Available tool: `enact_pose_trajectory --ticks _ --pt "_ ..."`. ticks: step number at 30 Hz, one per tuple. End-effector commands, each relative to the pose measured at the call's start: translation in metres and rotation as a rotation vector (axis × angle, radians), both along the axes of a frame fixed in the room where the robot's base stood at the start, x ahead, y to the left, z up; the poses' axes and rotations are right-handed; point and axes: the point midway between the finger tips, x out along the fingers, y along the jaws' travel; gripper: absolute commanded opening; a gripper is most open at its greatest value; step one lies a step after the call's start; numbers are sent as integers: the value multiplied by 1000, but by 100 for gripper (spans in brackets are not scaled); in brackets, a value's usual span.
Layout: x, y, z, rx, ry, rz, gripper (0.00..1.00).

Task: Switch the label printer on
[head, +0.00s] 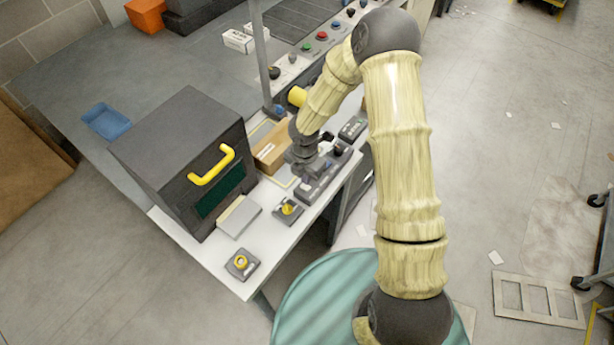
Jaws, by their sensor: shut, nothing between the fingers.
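My gripper (303,176) is at the end of my arm, low over the white table, above or at a long grey switch strip (316,188). It is shut with nothing held. My gripper hides part of the strip, and I cannot tell whether they touch. A small box with a yellow knob (288,208) stands left of the strip. A box with a yellow ring (242,264) is near the front corner. A dark boxy machine with a yellow handle (212,165) stands at the left. I cannot tell which item is the label printer or its switch.
A cardboard box (272,146) is close behind my gripper, and a small dark box (352,128) is to its right. A grey slab (239,216) lies before the machine. A post (260,55) rises behind. A panel with coloured buttons (308,48) is farther back.

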Motion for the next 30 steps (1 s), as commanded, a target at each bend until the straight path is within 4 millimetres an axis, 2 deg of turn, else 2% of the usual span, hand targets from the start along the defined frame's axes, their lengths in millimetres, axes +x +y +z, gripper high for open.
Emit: enact_pose_trajectory --ticks 1,8,18,21,25,30 --pt "1 0 11 0 0 -1 0" --pt "4 5 37 2 -6 -4 0" --pt "10 12 101 1 -3 -2 0" --pt "11 14 115 1 -3 -2 0" --pt "11 15 123 1 -1 -1 0" --pt "11 15 124 0 0 0 0"
